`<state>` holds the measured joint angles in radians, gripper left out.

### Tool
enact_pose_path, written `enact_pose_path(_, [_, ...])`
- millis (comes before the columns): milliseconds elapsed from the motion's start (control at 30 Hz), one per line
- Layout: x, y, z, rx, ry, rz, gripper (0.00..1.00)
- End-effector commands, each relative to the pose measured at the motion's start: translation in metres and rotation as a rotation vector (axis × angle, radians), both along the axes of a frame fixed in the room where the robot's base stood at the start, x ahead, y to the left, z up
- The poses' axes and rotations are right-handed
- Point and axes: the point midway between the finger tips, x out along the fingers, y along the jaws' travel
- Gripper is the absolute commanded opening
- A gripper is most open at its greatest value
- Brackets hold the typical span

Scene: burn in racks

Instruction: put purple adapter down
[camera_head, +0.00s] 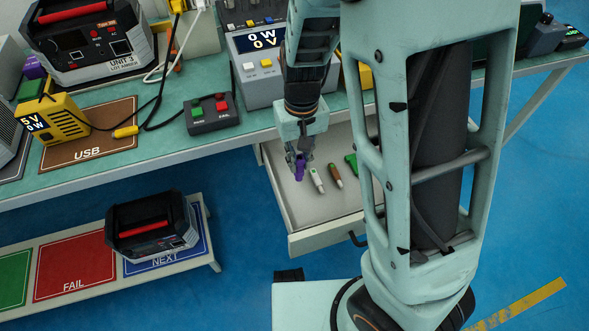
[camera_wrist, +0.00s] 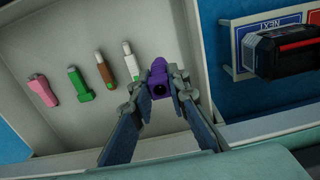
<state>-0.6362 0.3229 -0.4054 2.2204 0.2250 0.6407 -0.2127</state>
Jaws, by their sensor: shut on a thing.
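The purple adapter (camera_head: 299,167) is between the fingertips of my gripper (camera_head: 303,150), which is shut on it. In the wrist view the purple adapter (camera_wrist: 158,78) sits between the two fingertips (camera_wrist: 158,90), with its dark round end toward the camera. The gripper points down over the open drawer (camera_head: 300,213), at its left part. I cannot tell whether the adapter touches the drawer floor.
The drawer also holds a white adapter (camera_wrist: 131,62), a brown one (camera_wrist: 105,70), a green one (camera_wrist: 79,84) and a pink one (camera_wrist: 42,90). The drawer floor (camera_wrist: 185,45) beside the purple adapter is bare. A black power station (camera_head: 151,225) stands on the low bench by NEXT.

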Motion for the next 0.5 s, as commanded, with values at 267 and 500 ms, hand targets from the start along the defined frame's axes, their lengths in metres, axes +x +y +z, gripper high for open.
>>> enact_pose_path(267, [-0.003,0.014,-0.019,-0.001,0.001,0.002,0.0])
enact_pose_path(500, [-0.002,0.013,-0.046,0.001,-0.002,0.001,0.0])
